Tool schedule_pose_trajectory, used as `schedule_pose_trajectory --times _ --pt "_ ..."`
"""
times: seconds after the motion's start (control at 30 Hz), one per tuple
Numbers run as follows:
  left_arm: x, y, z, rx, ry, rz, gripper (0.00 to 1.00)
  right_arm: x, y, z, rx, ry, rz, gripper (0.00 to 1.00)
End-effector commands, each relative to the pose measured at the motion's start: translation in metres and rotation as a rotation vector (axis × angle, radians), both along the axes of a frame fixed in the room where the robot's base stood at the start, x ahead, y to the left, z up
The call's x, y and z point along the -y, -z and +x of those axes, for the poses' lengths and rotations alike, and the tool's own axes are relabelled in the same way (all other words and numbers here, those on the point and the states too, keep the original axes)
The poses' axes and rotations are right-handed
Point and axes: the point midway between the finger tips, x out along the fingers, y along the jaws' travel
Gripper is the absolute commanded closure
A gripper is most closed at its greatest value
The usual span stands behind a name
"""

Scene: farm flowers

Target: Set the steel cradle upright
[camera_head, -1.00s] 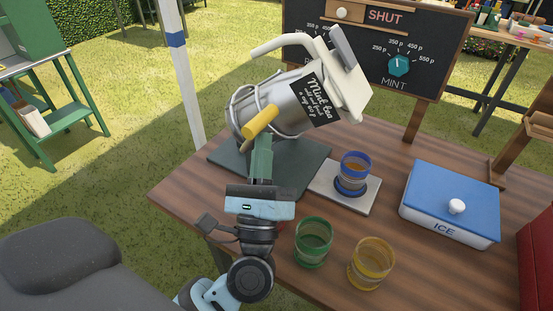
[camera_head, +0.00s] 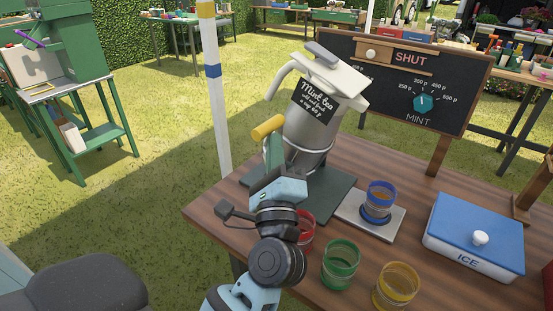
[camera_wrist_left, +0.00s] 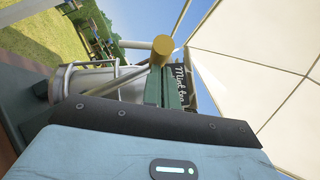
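The steel cradle (camera_head: 306,149) holds a steel mint tea jug (camera_head: 314,118) with a black label on the dark mat (camera_head: 338,193). Jug and cradle stand nearly upright, the jug's top leaning somewhat to the right in the head view. A yellow handle (camera_head: 268,127) sticks out to the left of the cradle. My left gripper (camera_head: 274,148) has its green fingers at this handle and appears shut on it. The handle's yellow end (camera_wrist_left: 163,45) and the cradle's steel bars (camera_wrist_left: 125,78) also show in the left wrist view. The right gripper is out of view.
A blue glass (camera_head: 378,198) stands on a pale plate (camera_head: 352,212) right of the mat. Red (camera_head: 306,232), green (camera_head: 340,263) and yellow (camera_head: 395,285) glasses stand near the front edge. A blue-lidded ice box (camera_head: 475,230) is at right, a dial board (camera_head: 400,85) behind.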

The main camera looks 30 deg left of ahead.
Motion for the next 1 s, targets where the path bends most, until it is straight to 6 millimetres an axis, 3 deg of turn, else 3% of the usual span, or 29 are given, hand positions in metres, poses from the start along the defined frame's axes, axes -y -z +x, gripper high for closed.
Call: schedule_pose_trajectory --times 0.6,1.0 --pt "-0.035 -0.005 0.010 0.001 0.000 0.002 1.00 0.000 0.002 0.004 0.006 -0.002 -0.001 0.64" --pt "-0.047 -0.005 0.011 0.000 0.000 0.003 1.00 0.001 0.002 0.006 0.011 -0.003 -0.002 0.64"
